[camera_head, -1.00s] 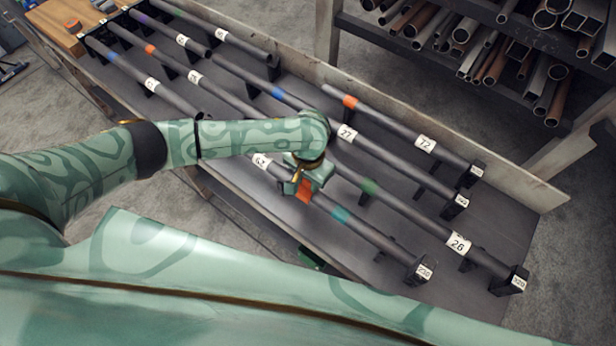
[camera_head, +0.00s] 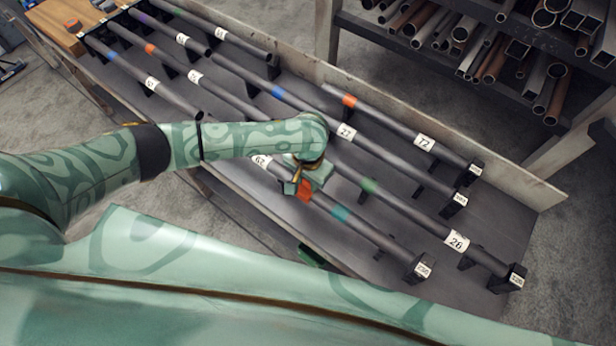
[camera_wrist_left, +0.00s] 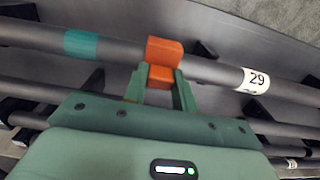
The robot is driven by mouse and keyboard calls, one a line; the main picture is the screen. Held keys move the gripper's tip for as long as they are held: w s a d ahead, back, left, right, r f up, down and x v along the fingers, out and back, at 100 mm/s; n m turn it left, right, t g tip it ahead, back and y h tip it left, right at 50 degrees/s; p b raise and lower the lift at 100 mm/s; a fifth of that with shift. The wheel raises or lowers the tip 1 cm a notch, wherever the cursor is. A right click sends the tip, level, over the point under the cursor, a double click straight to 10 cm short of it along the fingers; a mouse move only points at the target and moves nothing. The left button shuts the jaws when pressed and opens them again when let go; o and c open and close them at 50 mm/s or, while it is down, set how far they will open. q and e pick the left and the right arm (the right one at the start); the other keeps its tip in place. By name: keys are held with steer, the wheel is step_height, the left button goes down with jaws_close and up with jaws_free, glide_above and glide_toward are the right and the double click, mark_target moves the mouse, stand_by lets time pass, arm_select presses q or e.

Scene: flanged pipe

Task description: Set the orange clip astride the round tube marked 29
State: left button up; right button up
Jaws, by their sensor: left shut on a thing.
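The orange clip (camera_wrist_left: 164,50) is between the fingertips of my left gripper (camera_wrist_left: 162,82), which is shut on it. In the left wrist view the clip overlaps the round tube marked 29 (camera_wrist_left: 215,70), between the teal band and the white label. It looks to be across the tube, but I cannot tell whether it is fully seated. In the head view the clip (camera_head: 304,190) is at the same tube (camera_head: 362,229), beneath my left gripper (camera_head: 301,186), which partly hides it. The tube's label appears upside down there. My right gripper is not in view.
More dark tubes lie parallel on black holders, including those marked 26 (camera_head: 410,214), 27 (camera_head: 385,158) and 72 (camera_head: 392,124). A low board (camera_head: 480,150) edges the bench's far side. A rack of loose pipes (camera_head: 470,50) stands behind. A wooden block (camera_head: 66,24) is at the far left.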

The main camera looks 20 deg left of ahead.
arm_select(q)
steer(key=shift+f, duration=0.15)
steer(key=o, duration=1.1)
step_height(320, 180, up, 16)
steer(key=p, duration=0.6)
steer(key=shift+p, duration=0.4)
